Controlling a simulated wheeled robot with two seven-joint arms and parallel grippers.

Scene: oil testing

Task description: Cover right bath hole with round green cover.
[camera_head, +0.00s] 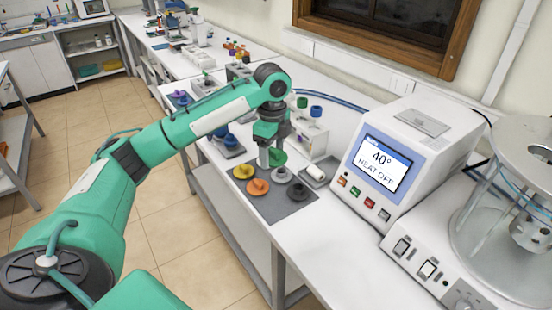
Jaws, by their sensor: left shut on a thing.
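The round green cover (279,157) is at the back of a dark grey mat (281,210) on the white bench. My left gripper (269,159) comes down from above, its fingers pointing down, and is shut on the green cover at the mat. The fingers hide part of the cover, and I cannot tell whether it still touches the mat. A glass bath with a metal top (515,142) stands at the far right, cut by the picture edge. An opening shows in its top, but I cannot tell which hole is the right one. My right gripper is not in view.
Yellow (243,172), orange (258,187), grey (281,175) and black (298,192) covers sit close around on the mat. A white heater box (415,150) reading "40° HEAT OFF" stands between mat and bath. The bench front right of the mat is clear.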

